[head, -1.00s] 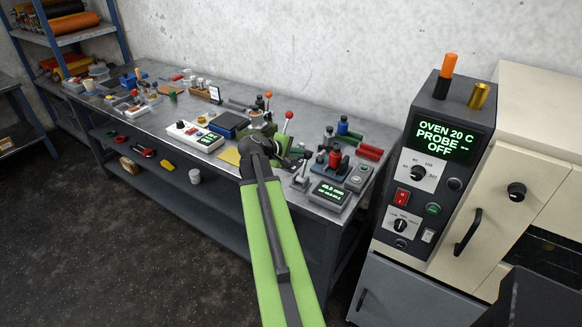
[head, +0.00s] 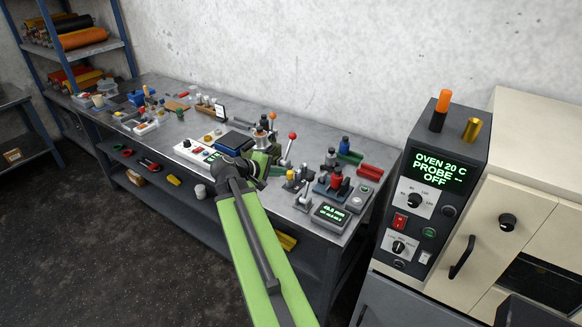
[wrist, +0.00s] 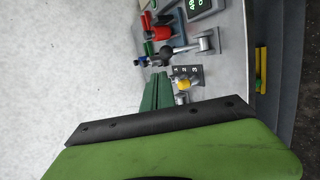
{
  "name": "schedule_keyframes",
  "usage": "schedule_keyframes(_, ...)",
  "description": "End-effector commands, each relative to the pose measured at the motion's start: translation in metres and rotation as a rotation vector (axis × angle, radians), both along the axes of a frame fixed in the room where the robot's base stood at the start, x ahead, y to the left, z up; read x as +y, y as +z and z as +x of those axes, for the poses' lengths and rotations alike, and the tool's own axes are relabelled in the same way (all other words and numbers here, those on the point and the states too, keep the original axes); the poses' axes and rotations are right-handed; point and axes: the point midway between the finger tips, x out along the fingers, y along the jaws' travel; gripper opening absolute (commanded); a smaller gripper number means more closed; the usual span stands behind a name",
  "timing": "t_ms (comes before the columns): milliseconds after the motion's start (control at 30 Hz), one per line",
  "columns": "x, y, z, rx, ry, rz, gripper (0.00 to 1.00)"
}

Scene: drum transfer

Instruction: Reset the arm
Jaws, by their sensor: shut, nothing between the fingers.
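My green arm reaches over the steel bench (head: 160,115) in the head view, its black wrist joint above the bench's front part. My gripper's dark green fingers (wrist: 157,80) show side by side in the wrist view, shut with nothing between them. Beyond the fingertips lie a black-knobbed lever (wrist: 168,54) and a small block numbered 1, 2, 3 (wrist: 188,76) with a yellow piece beside it. In the head view the fingers are largely hidden behind the wrist joint, so I cannot tell whether they touch anything.
An oven control box (head: 430,180) reading "OVEN 20 C PROBE -- OFF" stands right of the bench. A digital readout (head: 330,213), red-knobbed lever (head: 290,145) and white switch box (head: 197,152) crowd the bench near my arm. Shelves with rolls (head: 80,40) stand far left.

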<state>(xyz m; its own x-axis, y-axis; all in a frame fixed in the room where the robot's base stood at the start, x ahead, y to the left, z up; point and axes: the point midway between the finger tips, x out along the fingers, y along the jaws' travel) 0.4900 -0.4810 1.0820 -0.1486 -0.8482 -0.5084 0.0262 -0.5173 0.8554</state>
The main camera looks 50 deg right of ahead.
Motion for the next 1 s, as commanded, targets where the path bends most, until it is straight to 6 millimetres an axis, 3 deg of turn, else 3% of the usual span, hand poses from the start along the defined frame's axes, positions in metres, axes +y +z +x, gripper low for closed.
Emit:
schedule_keyframes(100, 0.009, 0.008, 0.002, 0.0, 0.001, 0.0, 0.0)
schedule_keyframes(733, 0.016, 0.008, 0.008, 0.0, 0.013, 0.0, 0.0)
schedule_keyframes(867, 0.063, 0.007, 0.051, -0.001, 0.11, 0.002, 0.0)
schedule_keyframes(967, 0.133, -0.008, 0.093, -0.028, 0.218, 0.077, 0.0)
schedule_keyframes(1000, 0.165, -0.019, 0.105, -0.045, 0.248, 0.133, 0.0)
